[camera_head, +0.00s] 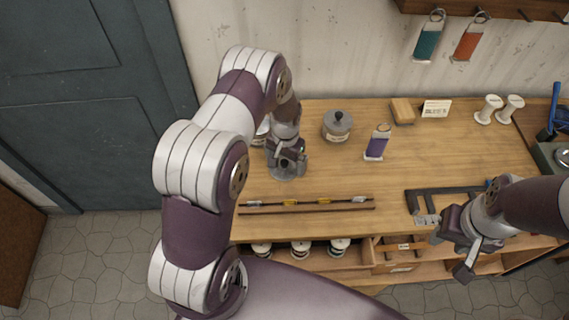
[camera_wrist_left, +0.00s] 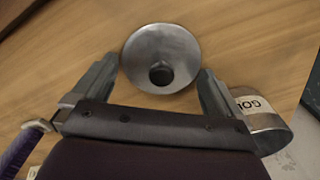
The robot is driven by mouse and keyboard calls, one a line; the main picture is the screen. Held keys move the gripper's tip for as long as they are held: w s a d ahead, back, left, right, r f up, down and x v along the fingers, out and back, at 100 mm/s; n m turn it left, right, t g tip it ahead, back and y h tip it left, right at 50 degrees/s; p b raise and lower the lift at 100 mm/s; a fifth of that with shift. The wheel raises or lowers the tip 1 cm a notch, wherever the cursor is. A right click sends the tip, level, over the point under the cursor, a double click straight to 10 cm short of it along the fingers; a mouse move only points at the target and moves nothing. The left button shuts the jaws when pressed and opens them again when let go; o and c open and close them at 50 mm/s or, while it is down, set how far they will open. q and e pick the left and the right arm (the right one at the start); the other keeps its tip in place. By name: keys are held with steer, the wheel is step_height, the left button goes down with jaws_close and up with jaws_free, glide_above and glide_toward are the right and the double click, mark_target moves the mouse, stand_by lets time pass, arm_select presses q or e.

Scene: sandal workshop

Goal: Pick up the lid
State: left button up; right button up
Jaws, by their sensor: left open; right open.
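The lid (camera_wrist_left: 155,45) is a round grey metal disc with a dark knob, lying on the wooden workbench. In the head view the lid (camera_head: 284,175) is partly hidden under my left gripper (camera_head: 287,158). In the left wrist view my left gripper (camera_wrist_left: 157,75) is open, with one finger on each side of the lid and the knob between them. I cannot tell whether the fingers touch it. My right gripper (camera_head: 459,245) is open and empty at the bench's front right edge.
A labelled can (camera_wrist_left: 262,122) stands close beside one left finger. A wooden strip with rods (camera_head: 306,204) lies in front. The bench centre is clear.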

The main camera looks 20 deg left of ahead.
arm_select(q)
steer(key=c, duration=0.7)
